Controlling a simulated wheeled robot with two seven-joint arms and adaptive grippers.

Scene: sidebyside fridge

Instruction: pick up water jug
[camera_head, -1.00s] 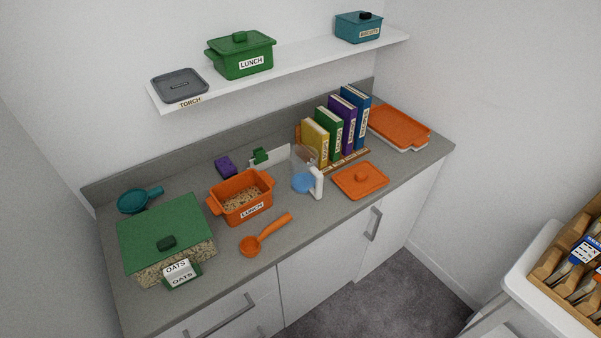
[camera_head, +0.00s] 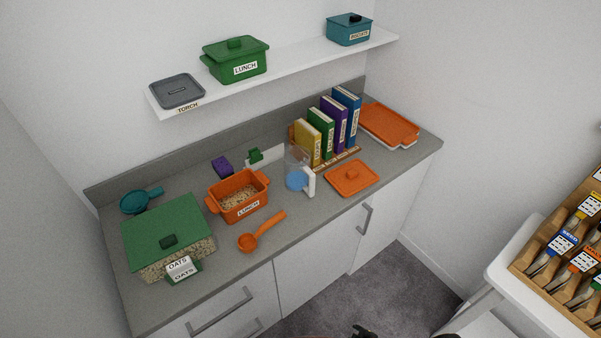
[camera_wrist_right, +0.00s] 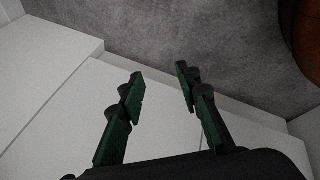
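The water jug (camera_head: 297,169) stands upright on the grey counter (camera_head: 304,216). It is clear, with blue at the bottom and a white handle on its right side. My right gripper (camera_wrist_right: 158,72) is open and empty in the right wrist view, with the floor and white cabinet fronts beyond its fingers. In the head view only a small dark tip, apparently of my gripper (camera_head: 363,331), shows at the bottom edge, well below and in front of the counter. The jug is not in the right wrist view. My left gripper is not in view.
An orange lunch box (camera_head: 239,195) and scoop (camera_head: 262,232) are left of the jug. An orange lid (camera_head: 352,178) lies right of it, and books (camera_head: 327,131) stand behind. A shelf (camera_head: 285,72) hangs above. A white table with a wooden organiser (camera_head: 545,283) is at right.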

